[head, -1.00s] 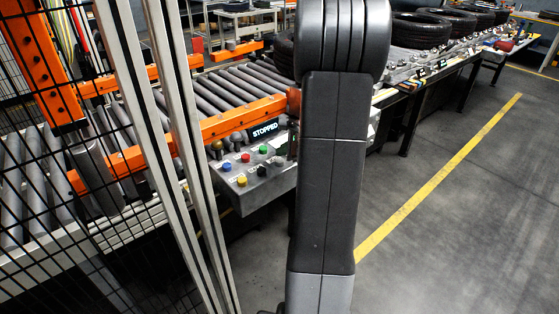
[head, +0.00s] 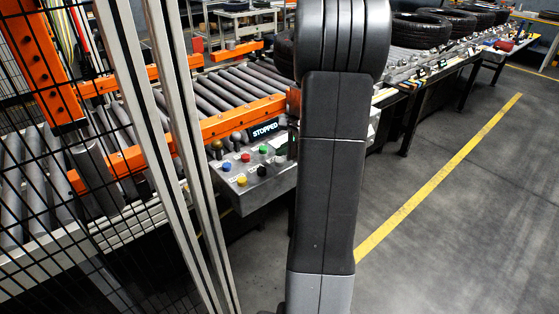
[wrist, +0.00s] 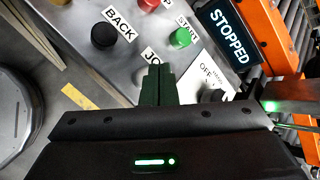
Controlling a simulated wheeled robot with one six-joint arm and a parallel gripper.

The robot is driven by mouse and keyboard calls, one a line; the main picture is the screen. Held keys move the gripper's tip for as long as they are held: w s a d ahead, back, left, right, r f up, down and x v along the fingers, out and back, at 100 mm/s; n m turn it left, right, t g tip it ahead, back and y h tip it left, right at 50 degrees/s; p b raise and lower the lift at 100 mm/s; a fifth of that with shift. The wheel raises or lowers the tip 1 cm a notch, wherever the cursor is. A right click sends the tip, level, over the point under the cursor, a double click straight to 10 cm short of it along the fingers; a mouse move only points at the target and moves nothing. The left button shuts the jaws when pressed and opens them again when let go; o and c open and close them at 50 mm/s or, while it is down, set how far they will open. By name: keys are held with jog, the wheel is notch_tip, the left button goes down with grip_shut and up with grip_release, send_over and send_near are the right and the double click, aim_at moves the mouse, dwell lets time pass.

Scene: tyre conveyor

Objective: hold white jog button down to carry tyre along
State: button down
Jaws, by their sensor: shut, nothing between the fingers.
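My gripper (wrist: 158,70) is shut and empty, its dark fingertips over the control panel (wrist: 75,22) in the wrist view. The fingers cover the end of a label reading "JO". The white jog button is not clearly visible; the fingers hide that area, and I cannot tell whether they touch it. The panel also shows in the head view (head: 256,190), where my arm hides the gripper and the panel's right part. A tyre (head: 284,48) is partly hidden behind my arm at the far end of the rollers (head: 235,85). The display (head: 265,130) reads STOPPED.
Near the fingers are a black BACK button (wrist: 104,35), a green START button (wrist: 181,37), a red button (wrist: 148,4) and an OFF switch (wrist: 213,94). Several tyres (head: 420,30) lie farther back. A mesh fence (head: 60,200) stands left; the floor (head: 470,200) at right is clear.

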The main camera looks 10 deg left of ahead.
jog(key=shift+f, duration=0.4)
